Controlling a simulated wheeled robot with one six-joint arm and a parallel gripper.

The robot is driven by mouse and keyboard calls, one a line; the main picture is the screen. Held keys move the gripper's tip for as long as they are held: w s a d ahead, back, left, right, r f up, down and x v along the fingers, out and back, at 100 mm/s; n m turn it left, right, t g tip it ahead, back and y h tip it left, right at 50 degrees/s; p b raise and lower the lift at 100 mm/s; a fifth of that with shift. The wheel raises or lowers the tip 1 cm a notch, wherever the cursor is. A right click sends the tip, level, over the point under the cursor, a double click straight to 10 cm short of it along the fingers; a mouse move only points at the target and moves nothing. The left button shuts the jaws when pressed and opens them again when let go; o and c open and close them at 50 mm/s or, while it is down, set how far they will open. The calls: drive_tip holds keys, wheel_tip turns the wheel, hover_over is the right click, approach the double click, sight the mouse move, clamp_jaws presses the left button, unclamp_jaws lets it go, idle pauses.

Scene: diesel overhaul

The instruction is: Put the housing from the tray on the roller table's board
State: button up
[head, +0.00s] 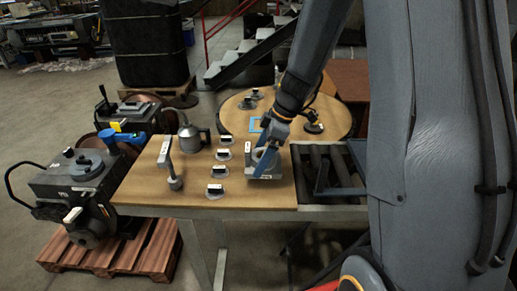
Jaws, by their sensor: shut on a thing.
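The grey housing (273,172) is at the right part of the roller table's wooden board (255,196). My gripper (264,161) comes down over it from above and is shut on it. The blue fingers cover part of the housing. It appears upright and at the board's surface, but I cannot tell whether it rests fully on it. A blue-edged tray (343,191) lies on the rollers right of the board, partly hidden behind my arm; I see no housing in its visible part.
Several small labelled parts (220,171) stand in a column left of the housing. A grey canister-like part (188,136) and an upright rod-like part (174,168) stand farther left. A round table (337,119) with small parts is behind. The board's front right area is bare.

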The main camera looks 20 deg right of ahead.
drive_tip(key=shift+f+p, duration=0.45)
drive_tip(key=shift+f, duration=1.55)
drive_tip(key=shift+f, duration=0.15)
drive_tip(key=o, duration=1.8)
drive_tip(key=shift+c, duration=0.2)
